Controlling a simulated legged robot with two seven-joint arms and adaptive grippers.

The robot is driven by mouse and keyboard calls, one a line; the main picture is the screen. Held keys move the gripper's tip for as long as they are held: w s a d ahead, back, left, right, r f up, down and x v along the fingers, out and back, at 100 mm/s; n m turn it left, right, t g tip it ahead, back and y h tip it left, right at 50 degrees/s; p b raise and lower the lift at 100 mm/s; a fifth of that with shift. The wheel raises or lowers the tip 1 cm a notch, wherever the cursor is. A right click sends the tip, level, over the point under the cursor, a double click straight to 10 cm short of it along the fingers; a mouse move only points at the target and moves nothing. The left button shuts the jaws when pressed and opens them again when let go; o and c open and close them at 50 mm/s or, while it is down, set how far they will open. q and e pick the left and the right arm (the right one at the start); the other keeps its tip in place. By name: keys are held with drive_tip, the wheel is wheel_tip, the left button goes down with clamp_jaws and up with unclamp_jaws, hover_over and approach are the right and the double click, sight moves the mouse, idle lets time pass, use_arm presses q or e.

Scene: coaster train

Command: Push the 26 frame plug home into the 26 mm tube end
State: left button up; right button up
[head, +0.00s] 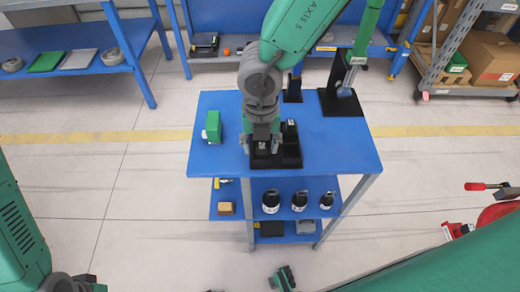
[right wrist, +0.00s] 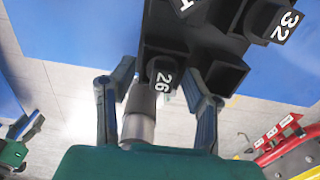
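My right gripper (head: 262,135) points down at a black block (head: 290,160) near the front edge of the blue table. In the right wrist view its two fingers (right wrist: 160,72) stand apart, on either side of a black plug marked 26 (right wrist: 164,80). A grey metallic cylinder (right wrist: 138,118), which may be the tube, shows between the fingers below the plug. I cannot tell how the plug and cylinder meet; the green palm hides the cylinder's lower end. My left gripper (head: 283,278) shows partly at the bottom of the head view; its opening is unclear.
A piece marked 32 (right wrist: 280,22) stands beside the 26 plug. A green item (head: 214,127) lies at the table's left. A black stand (head: 340,103) is at the back right. Several items sit on the lower shelves. The middle right of the tabletop (head: 340,150) is clear.

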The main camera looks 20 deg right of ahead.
sight(262, 146)
drive_tip(key=shift+d, duration=0.2)
clamp_jaws()
wheel_tip(262, 146, up, 10)
drive_tip(key=shift+p, duration=0.3)
drive_tip(key=shift+a, duration=0.1)
